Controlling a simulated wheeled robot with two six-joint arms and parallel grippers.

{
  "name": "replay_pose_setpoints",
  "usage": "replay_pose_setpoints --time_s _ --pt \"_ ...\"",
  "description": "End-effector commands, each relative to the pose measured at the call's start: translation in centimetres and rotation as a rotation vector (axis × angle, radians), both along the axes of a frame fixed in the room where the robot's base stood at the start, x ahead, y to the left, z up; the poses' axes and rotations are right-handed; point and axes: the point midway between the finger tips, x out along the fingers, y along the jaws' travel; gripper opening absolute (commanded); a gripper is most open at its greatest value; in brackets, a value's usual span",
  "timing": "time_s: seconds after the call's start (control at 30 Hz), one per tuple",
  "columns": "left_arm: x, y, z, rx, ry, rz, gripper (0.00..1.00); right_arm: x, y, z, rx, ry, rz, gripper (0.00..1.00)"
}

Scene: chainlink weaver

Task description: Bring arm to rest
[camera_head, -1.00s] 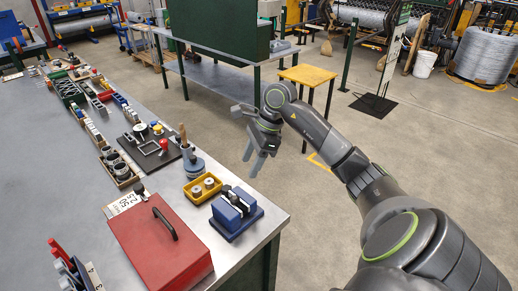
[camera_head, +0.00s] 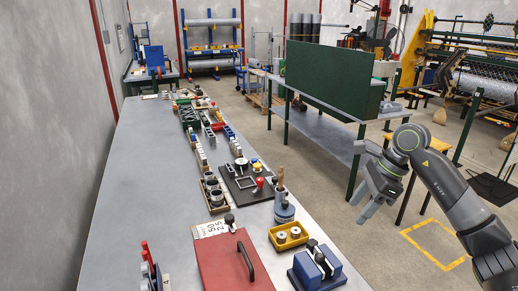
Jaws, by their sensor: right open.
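My right gripper (camera_head: 367,194) shows at the right in the head view, at the end of my grey right arm (camera_head: 455,195). It is open, with its fingers pointing down and nothing between them. It hangs over the open floor, to the right of the long workbench (camera_head: 130,215) and apart from it. My left gripper is not in view.
On the bench stand a red box (camera_head: 222,262) with a black handle, a blue block fixture (camera_head: 318,266), a yellow tray (camera_head: 290,235) and a black fixture plate (camera_head: 246,184). A green-panelled table (camera_head: 330,80) stands behind my gripper. The bench's left side is clear.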

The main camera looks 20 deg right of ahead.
Motion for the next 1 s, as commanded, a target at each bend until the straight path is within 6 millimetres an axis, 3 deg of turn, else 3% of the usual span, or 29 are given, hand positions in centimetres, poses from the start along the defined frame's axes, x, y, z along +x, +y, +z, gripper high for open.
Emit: replay_pose_setpoints --time_s 0.17,0.27,0.4,0.5,0.63,0.83,1.0 --pt "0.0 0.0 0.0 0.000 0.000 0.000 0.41 0.2 1.4 -0.6 0.054 -0.020 0.003 0.51" --pt "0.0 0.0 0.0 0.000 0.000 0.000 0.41 0.7 4.2 -1.4 0.180 -0.060 0.002 0.51" --pt "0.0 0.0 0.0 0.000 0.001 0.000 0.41 1.0 9.7 -1.8 0.457 -0.127 -0.032 0.51" --pt "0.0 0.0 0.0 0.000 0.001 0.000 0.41 1.0 13.0 -1.1 0.676 -0.157 -0.088 0.51" --pt "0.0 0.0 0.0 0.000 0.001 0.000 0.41 0.7 16.0 0.5 0.966 -0.169 -0.197 0.51" --pt "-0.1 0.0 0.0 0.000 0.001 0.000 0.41 0.5 17.0 3.3 1.405 -0.140 -0.439 0.51" --pt "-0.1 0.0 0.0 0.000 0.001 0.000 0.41 0.5 14.9 4.3 1.751 -0.075 -0.720 0.51"
